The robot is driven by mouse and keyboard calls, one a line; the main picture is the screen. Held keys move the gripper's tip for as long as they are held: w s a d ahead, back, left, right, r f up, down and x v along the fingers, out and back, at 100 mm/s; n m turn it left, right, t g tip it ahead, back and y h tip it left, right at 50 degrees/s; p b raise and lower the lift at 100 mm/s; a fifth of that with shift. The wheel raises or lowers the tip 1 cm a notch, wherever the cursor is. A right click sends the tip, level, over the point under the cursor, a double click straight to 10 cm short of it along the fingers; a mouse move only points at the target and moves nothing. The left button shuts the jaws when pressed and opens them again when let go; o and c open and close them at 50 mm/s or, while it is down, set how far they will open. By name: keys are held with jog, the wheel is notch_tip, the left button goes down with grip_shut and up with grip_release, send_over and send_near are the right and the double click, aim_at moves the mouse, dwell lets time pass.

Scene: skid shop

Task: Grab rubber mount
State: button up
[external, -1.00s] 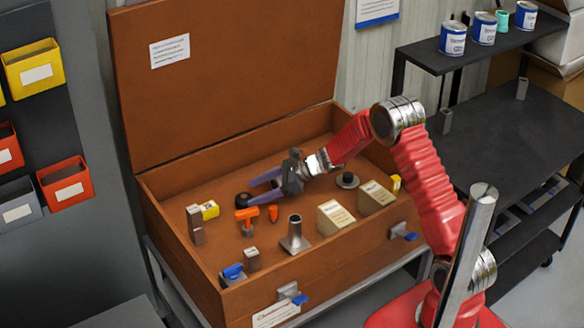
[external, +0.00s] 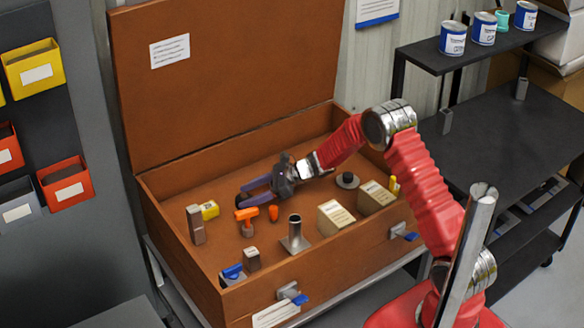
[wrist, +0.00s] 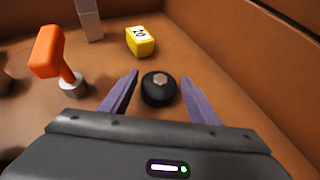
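The rubber mount looks to be the black round puck with a grey hex bolt head on top (wrist: 158,89). It sits on the brown floor of the open case, and in the external view it is mostly hidden by my fingers. My gripper (wrist: 160,76) is open, with its two purple fingers on either side of the puck. A small gap shows on both sides, so the fingers are not closed on it. In the external view, my gripper (external: 242,194) is low in the case.
Beige blocks (external: 334,216), a grey tube on a base (external: 295,236) and a black-topped disc (external: 347,180) stand elsewhere in the brown case (external: 180,170). Its walls enclose the area.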

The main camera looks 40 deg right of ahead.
aim_at(250, 197)
jog(key=c, duration=0.9)
jog(key=shift+o, duration=0.2)
jog(key=shift+r, duration=0.1)
notch_tip(250, 197, up, 10)
dwell(0.5)
